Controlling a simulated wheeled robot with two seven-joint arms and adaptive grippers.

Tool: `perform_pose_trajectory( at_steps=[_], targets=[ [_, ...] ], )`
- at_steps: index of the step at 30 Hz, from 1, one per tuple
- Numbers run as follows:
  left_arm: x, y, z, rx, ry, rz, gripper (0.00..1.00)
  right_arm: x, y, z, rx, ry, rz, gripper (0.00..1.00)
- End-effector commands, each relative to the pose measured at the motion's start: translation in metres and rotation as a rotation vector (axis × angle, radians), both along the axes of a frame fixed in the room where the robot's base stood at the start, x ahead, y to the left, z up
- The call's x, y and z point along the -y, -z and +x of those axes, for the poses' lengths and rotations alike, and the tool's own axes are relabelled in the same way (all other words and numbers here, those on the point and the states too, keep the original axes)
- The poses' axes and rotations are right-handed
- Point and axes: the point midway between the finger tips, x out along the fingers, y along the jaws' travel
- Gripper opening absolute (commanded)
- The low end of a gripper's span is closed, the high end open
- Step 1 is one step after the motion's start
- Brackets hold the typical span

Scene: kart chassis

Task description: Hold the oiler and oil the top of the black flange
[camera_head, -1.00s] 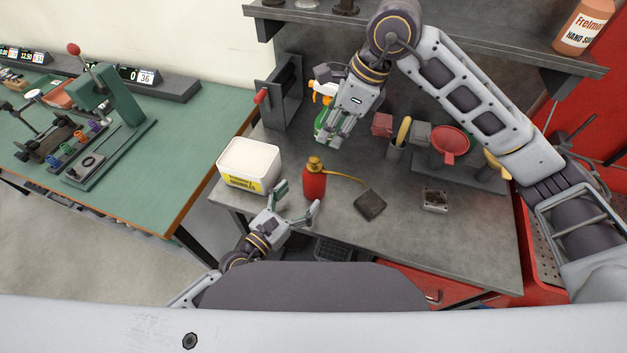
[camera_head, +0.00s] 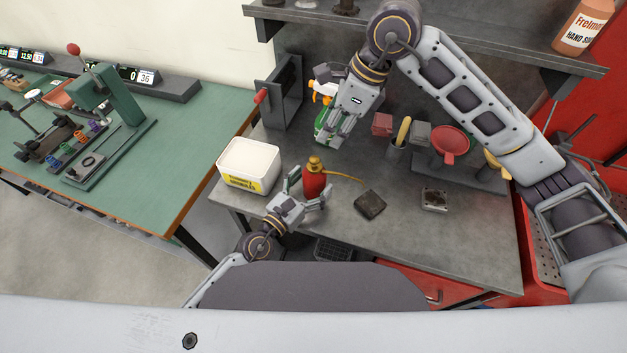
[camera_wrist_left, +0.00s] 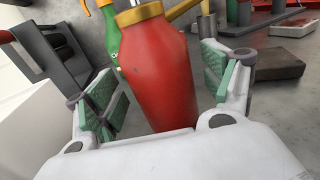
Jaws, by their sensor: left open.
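The red oiler (camera_head: 314,182), with a brass cap and a long thin brass spout pointing right, stands upright on the grey bench. My left gripper (camera_head: 309,190) is open around the oiler's body, one finger on each side. In the left wrist view the oiler (camera_wrist_left: 160,72) stands between the green finger pads, with visible gaps. A dark square block (camera_head: 370,204) lies right of the oiler, and a small grey metal plate with a dark middle (camera_head: 435,200) lies further right. I cannot tell which is the black flange. My right gripper (camera_head: 336,135) hangs before a green spray bottle (camera_head: 322,122).
A white tub (camera_head: 249,165) stands left of the oiler. A vice-like stand (camera_head: 283,92) is behind it. A red funnel (camera_head: 450,142) and cups stand at the back right. The bench front between block and edge is clear.

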Motion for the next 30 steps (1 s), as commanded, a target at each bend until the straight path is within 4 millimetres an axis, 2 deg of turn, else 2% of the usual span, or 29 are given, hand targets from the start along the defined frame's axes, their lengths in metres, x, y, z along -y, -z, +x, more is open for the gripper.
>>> perform_pose_trajectory(
  at_steps=[17, 20, 30],
  targets=[
    [0.0062, -0.0004, 0.0081, 0.0, 0.001, 0.0, 0.82, 0.0, 0.0, 0.0, 0.0, 0.0, 0.0, 0.36],
    [0.0062, -0.0004, 0.008, 0.0, 0.001, 0.0, 0.72, 0.0, 0.0, 0.0, 0.0, 0.0, 0.0, 0.36],
    [0.0061, -0.0004, 0.0079, 0.0, 0.001, 0.0, 0.28, 0.0, 0.0, 0.0, 0.0, 0.0, 0.0, 0.36]
  ],
)
